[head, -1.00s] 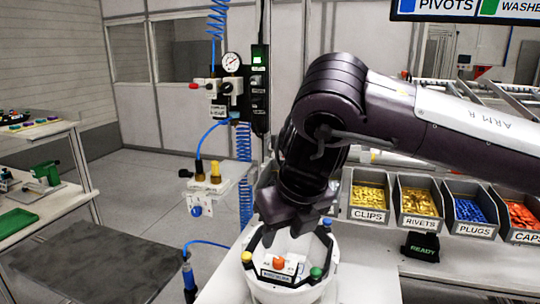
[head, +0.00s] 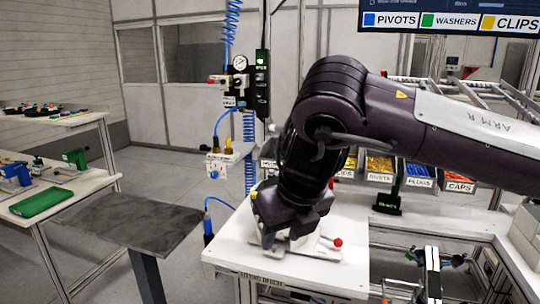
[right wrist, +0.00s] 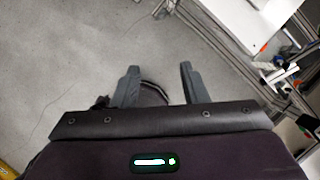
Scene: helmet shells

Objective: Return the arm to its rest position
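My right arm, marked ARM R, reaches in from the right across the head view. It is bent at the elbow, with the forearm hanging down. My right gripper (head: 268,238) points down in front of the white workbench (head: 345,212) and hides part of its top. In the right wrist view the two fingers of the right gripper (right wrist: 158,82) stand apart over grey floor. I see nothing gripped. My left arm and gripper are not in view.
A fixture with a red knob (head: 338,242) lies on the workbench. Bins with clips, rivets, plugs and caps (head: 460,187) stand behind. A grey slab on a post (head: 135,222) and a side table with a green tray (head: 42,201) are left. Open floor lies between.

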